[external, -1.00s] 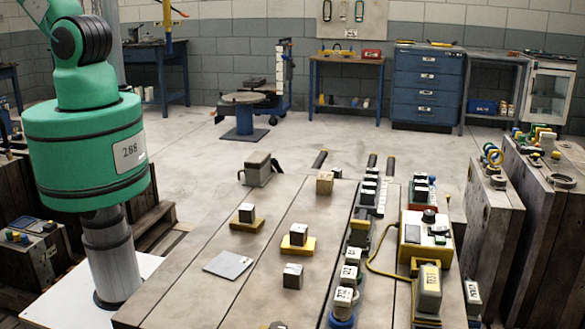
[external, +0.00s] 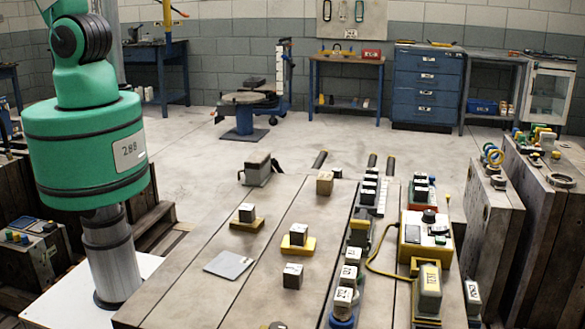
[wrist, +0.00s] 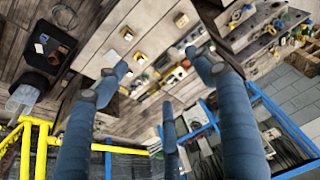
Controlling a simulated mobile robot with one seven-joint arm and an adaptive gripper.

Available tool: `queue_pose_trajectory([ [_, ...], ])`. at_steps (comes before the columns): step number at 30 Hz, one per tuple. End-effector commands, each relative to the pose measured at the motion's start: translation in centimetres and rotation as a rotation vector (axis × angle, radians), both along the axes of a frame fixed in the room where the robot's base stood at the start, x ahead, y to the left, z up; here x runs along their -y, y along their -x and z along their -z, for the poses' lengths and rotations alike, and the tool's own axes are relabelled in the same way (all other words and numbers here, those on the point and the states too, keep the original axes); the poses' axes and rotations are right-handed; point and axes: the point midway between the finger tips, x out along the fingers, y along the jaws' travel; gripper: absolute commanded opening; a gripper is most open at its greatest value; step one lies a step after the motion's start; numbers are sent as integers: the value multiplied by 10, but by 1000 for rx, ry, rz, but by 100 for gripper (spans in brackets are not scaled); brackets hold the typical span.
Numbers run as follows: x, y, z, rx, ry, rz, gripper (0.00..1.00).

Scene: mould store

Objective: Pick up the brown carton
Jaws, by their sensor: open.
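The brown carton (external: 325,183) is a small tan-brown block standing upright near the far edge of the plank-topped table (external: 215,289) in the external view. Nothing touches it there. My gripper (wrist: 157,64) shows in the wrist view, with blue fingers spread wide and nothing between the tips. It is high above the table, which appears small beyond the fingers. My gripper is outside the external view. Which small block in the wrist view is the carton, I cannot tell.
Another block (external: 292,276) and a grey plate (external: 230,265) lie nearer. A row of labelled blocks and a yellow control box (external: 412,234) crowd the right. Bare planks surround the carton.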

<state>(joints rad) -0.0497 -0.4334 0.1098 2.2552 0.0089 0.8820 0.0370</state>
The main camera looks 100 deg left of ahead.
Motion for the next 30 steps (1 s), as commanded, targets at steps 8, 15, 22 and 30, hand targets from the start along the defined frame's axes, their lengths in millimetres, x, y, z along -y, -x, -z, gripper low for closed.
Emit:
queue_pose_trajectory([
  [8,-17,-64,32,-88,-3,-8,69],
  [15,-32,-114,72,-159,-4,-11,69],
  [22,-49,-158,120,-227,-1,-14,69],
  [30,-71,-201,189,-306,5,-16,69],
])
